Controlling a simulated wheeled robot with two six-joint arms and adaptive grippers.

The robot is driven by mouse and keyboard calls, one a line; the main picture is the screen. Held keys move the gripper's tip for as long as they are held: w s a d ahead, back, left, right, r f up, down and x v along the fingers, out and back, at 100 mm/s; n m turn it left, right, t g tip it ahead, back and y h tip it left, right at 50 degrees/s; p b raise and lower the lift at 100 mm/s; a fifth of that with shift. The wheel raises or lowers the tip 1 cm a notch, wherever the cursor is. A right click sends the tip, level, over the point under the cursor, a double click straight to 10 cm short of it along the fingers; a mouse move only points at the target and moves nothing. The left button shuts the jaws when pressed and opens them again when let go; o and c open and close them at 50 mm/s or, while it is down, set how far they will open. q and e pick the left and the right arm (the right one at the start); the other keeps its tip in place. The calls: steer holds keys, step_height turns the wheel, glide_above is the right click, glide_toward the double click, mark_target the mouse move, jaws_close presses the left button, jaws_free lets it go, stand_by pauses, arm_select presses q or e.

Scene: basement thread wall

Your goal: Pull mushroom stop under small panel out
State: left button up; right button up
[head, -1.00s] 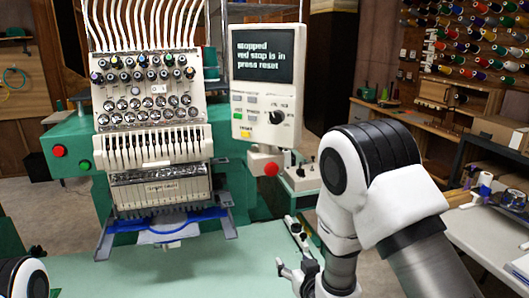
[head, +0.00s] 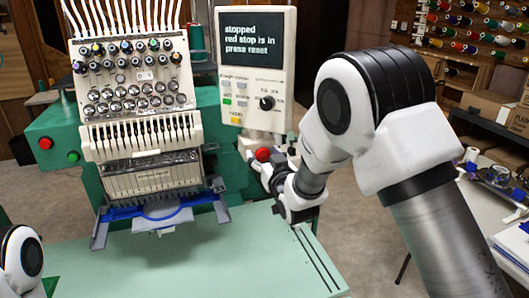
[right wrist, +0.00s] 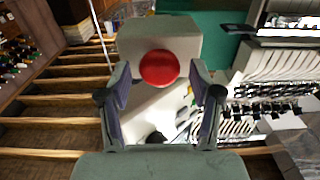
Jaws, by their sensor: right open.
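The red mushroom stop (head: 262,154) sticks out of a pale box (head: 246,145) under the small panel (head: 284,80). The panel's screen reads "stopped, red stop is in, press reset". My right gripper (head: 268,170) is at the stop, just below and right of it in the head view. In the right wrist view, the round red stop (right wrist: 159,68) shows between the tips of the open fingers. I see no clear contact between finger and stop. Only a piece of my left arm shows at the lower left; its gripper is out of view.
The embroidery machine head (head: 135,95) stands left of the panel. Red (head: 46,143) and green (head: 73,157) buttons sit on its green housing. A pale green table (head: 190,260) spreads in front, mostly clear. Thread spools (head: 470,20) hang on the back wall.

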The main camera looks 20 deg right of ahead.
steer(key=shift+f, duration=0.1)
jaws_close()
steer(key=shift+s+f+b, duration=0.2)
steer(key=shift+s+b, duration=0.15)
steer(key=shift+b, duration=0.35)
steer(key=shift+r, duration=0.15)
jaws_free()
steer(key=shift+s, duration=0.1)
steer(key=shift+s+r, duration=0.15)
steer(key=shift+s, duration=0.1)
steer(key=s, duration=1.1)
steer(key=shift+s+d, duration=0.25)
steer(key=shift+s, duration=0.15)
